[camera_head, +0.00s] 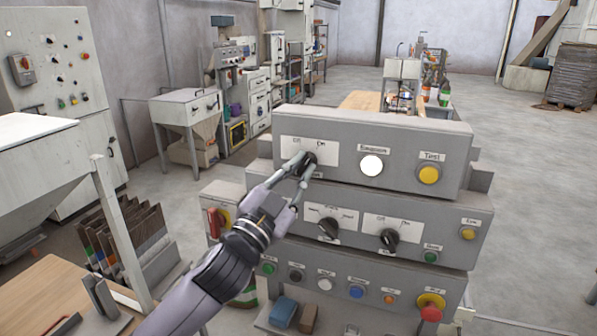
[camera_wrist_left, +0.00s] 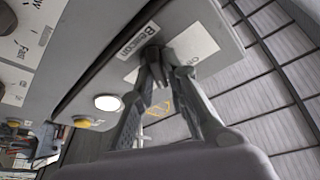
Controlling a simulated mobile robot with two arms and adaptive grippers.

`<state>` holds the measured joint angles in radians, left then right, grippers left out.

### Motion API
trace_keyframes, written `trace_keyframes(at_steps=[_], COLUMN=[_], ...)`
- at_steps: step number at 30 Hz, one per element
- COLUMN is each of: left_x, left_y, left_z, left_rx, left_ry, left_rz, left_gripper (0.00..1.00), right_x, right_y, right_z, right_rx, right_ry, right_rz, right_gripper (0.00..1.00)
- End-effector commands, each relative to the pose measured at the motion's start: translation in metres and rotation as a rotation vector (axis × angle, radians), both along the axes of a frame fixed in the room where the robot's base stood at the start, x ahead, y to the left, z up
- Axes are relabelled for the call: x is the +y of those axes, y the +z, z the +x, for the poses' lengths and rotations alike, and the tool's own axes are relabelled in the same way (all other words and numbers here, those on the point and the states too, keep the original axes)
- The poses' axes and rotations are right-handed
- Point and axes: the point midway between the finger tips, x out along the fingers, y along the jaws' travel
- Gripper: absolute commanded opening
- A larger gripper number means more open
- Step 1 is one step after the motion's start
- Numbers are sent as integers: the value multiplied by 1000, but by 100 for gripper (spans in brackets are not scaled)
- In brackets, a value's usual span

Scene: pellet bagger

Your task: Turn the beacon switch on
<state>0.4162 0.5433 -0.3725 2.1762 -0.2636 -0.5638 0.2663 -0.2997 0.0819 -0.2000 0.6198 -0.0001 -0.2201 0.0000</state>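The beacon switch (camera_head: 311,157) is a dark rotary knob on a white plate marked Off and On, at the left of the top grey panel (camera_head: 400,131). A "Beacon" label (camera_wrist_left: 137,40) shows next to its plate in the left wrist view. My left gripper (camera_head: 305,167) is at the knob, with its two fingers drawn together on either side of it. In the left wrist view the fingertips (camera_wrist_left: 163,62) meet around the dark knob (camera_wrist_left: 151,53) and partly hide it, so its exact pointing direction cannot be told. My right gripper is not in view.
Right of the switch are a white round lamp (camera_head: 371,165) and a yellow Test button (camera_head: 429,175). Lower panels carry two more rotary knobs (camera_head: 328,228) (camera_head: 389,239), several buttons and a red emergency button (camera_head: 431,306). A wooden table (camera_head: 40,290) stands at the lower left.

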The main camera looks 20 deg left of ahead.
Motion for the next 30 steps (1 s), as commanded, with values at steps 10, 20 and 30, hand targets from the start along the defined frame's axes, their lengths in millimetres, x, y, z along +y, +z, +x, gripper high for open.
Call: trace_keyframes(at_steps=[10,20,30], left_x=[0,2,16], left_y=[2,-5,-26], left_z=[0,-11,-69], left_rx=[-4,2,3], left_ry=[-2,-3,-2], left_rz=[-1,-2,-2], left_gripper=[31,31,31], right_x=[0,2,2], right_y=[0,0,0], right_z=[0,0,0], right_rx=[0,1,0], right_ry=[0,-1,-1], right_rz=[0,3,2], right_gripper=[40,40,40])
